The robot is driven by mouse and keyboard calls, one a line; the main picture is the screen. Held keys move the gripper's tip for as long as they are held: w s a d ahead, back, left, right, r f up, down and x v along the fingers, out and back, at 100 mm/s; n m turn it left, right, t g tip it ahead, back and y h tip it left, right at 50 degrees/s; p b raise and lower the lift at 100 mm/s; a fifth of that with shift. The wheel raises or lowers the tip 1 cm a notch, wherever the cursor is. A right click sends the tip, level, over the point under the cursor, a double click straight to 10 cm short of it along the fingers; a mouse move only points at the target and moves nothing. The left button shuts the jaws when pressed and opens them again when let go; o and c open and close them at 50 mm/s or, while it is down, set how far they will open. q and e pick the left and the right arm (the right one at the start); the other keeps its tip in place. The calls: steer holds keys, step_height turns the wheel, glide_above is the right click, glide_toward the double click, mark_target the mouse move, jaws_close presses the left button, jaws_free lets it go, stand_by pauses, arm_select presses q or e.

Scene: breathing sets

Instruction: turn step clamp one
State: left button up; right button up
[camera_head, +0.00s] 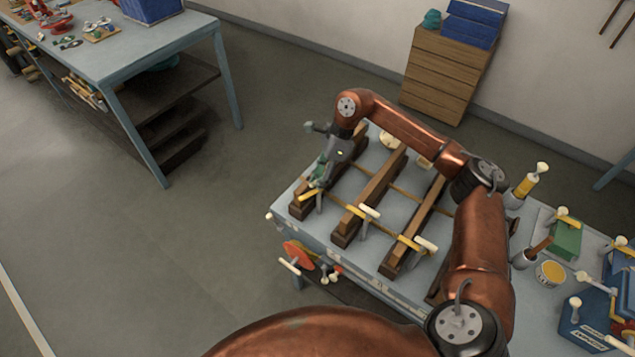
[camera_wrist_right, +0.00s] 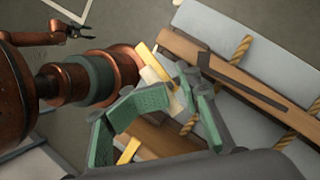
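The work table (camera_head: 318,238) bears wooden beams with clamps across their near ends. My right gripper (camera_head: 314,184) reaches down at the near end of the leftmost beam (camera_head: 303,208), beside the yellow part of the leftmost clamp (camera_head: 309,194). In the right wrist view, my green-padded right fingers (camera_wrist_right: 178,88) are close together around a cream piece (camera_wrist_right: 152,77) beside the clamp's yellow bar (camera_wrist_right: 145,56). Whether both pads press on it cannot be told. My left gripper (camera_wrist_right: 84,31) shows small and empty at the top left, its prongs apart; the head view does not show it.
Other clamps with cream handles (camera_head: 370,211) (camera_head: 426,244) sit on the beams to the right. Red and cream tools (camera_head: 300,254) hang at the table's front edge. A yellow tin (camera_head: 550,273) and a blue toolbox (camera_head: 588,328) stand at right. The floor left is clear.

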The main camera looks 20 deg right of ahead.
steer(key=shift+w+r, duration=0.1)
steer(key=s+v, duration=0.1)
steer(key=v, duration=1)
steer(key=shift+w+d+r, duration=0.25)
steer(key=shift+w+r, duration=0.1)
steer(key=shift+w, duration=0.05)
